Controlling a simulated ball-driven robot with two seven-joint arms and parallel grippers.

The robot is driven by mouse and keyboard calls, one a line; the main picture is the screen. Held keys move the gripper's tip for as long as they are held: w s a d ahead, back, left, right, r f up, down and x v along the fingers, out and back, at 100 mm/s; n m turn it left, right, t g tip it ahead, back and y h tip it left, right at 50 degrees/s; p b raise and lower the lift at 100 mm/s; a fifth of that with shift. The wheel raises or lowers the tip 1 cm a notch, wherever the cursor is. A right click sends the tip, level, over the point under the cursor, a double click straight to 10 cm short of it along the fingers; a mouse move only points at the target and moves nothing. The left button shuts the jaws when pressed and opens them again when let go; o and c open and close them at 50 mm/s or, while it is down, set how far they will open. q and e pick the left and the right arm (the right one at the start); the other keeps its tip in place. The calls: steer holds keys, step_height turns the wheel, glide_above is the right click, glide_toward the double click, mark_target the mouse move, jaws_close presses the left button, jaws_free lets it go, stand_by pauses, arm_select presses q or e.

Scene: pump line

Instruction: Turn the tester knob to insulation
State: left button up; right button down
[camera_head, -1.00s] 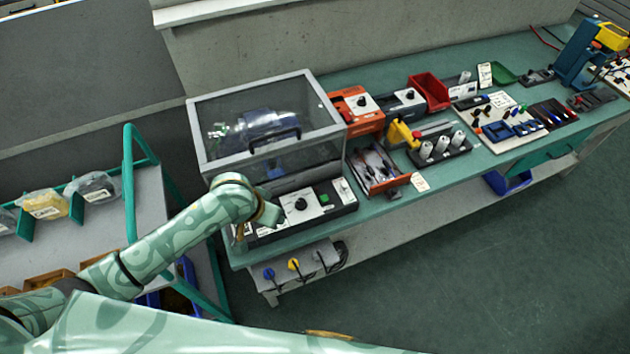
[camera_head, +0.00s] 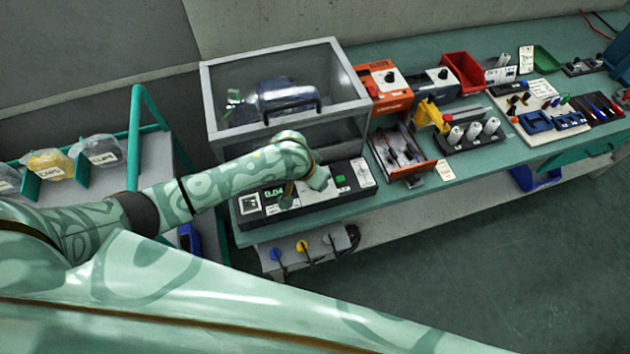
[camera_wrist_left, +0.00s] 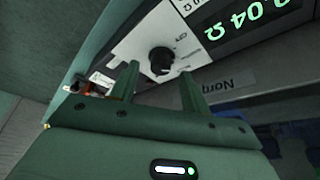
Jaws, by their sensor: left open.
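The tester (camera_head: 312,200) is a long black box with pale panels at the bench's front left edge, before the clear-sided case. Its green display (camera_wrist_left: 262,18) reads about 0.04 Ω, upside down in the left wrist view. The black knob (camera_wrist_left: 161,60) sits on a pale panel beside the display; its pointer setting and small labels are too blurred to read. My left gripper (camera_wrist_left: 158,84) is open, with its two fingers apart and the knob showing just beyond the gap between their tips. In the head view my left gripper (camera_head: 300,196) hides the knob. No right gripper shows.
The clear case (camera_head: 350,113) holding a blue pump stands close behind the tester. A green button (camera_head: 340,180) is right of my gripper. An open drawer (camera_head: 420,170) and a socket rack (camera_head: 470,142) lie farther right. Plugs hang below the bench front.

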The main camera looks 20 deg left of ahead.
arm_select(q)
steer(key=shift+x, duration=0.8)
steer(key=c, duration=1)
